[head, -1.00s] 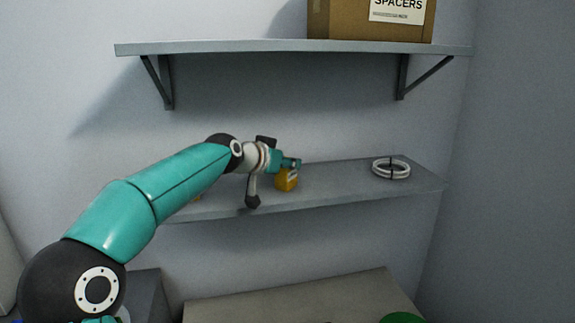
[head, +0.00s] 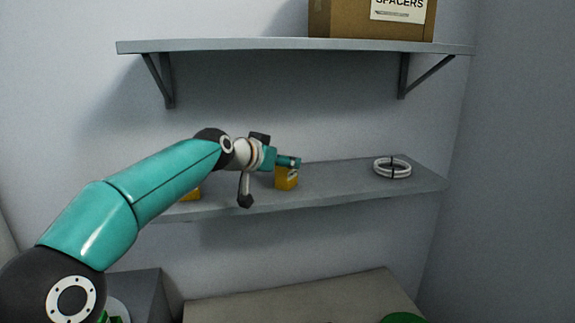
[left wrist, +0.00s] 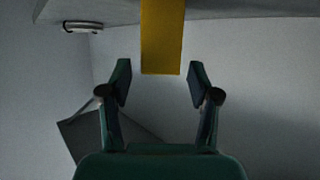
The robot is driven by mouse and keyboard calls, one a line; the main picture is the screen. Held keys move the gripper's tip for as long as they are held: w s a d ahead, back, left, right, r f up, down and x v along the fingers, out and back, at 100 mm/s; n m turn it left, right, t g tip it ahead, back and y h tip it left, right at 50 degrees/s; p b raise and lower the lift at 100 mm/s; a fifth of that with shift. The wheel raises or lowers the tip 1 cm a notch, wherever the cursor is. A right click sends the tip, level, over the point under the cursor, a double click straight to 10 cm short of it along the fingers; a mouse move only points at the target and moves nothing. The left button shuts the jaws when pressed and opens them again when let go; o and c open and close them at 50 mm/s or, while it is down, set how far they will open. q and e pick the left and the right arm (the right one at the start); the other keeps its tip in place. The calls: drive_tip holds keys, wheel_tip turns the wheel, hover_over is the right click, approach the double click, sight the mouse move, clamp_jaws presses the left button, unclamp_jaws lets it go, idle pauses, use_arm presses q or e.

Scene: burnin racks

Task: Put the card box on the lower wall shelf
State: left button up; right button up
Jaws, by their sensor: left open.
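A small orange-yellow box (head: 287,181), taken as the card box, stands on the lower wall shelf (head: 340,185), left of the shelf's middle. My left gripper (head: 291,162) is beside its top, partly covering it. In the left wrist view the yellow box (left wrist: 162,38) lies between and beyond the fingertips of my left gripper (left wrist: 160,76), which is open with gaps at both sides. The fingers do not appear to touch the box. My right gripper is in neither view.
A second orange-yellow object (head: 191,195) is partly hidden behind my left arm on the lower shelf. A white cable coil (head: 392,168) lies at the shelf's right. A brown SPACERS box (head: 350,20) stands on the upper shelf (head: 230,47). Shelf between orange box and coil is clear.

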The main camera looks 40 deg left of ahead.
use_arm(q)
drive_tip(key=b+v, duration=0.2)
drive_tip(key=v, duration=0.7)
drive_tip(key=shift+s, duration=0.3)
drive_tip(key=shift+r, duration=0.1)
